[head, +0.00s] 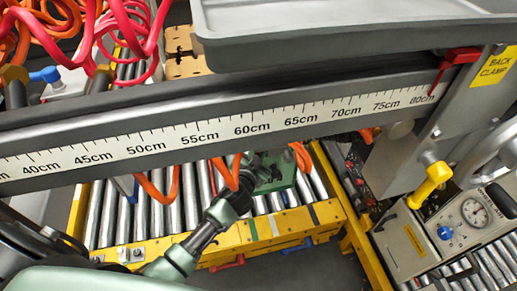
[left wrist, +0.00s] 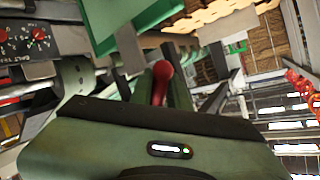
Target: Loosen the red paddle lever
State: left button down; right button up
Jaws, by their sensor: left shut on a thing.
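In the left wrist view a red handle with a rounded end, which looks like the red paddle lever (left wrist: 161,78), lies between the two dark fingers of my left gripper (left wrist: 148,55). The gripper is shut on it. In the head view my left gripper (head: 247,170) is beyond the ruled rail, near a green block on the roller conveyor. The lever there is hidden by the gripper and rail. My right gripper is in neither view.
A grey ruled beam (head: 215,128) crosses above the conveyor rollers (head: 180,205). Orange hoses (head: 160,193) hang near my arm. A red clamp handle (head: 455,60) is at upper right, above a yellow knob (head: 432,183) and a gauge box (head: 475,212). A grey tray (head: 350,45) overhangs the beam.

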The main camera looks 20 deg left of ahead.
pick_arm(q)
jog(key=c, duration=1.3)
grip_release()
jog(key=shift+c, duration=0.2)
jog(key=shift+s, duration=0.1)
jog(key=v, duration=0.7)
jog(key=shift+s+b, duration=0.3)
jog(key=shift+b, duration=0.1)
jog(key=shift+r, duration=0.15)
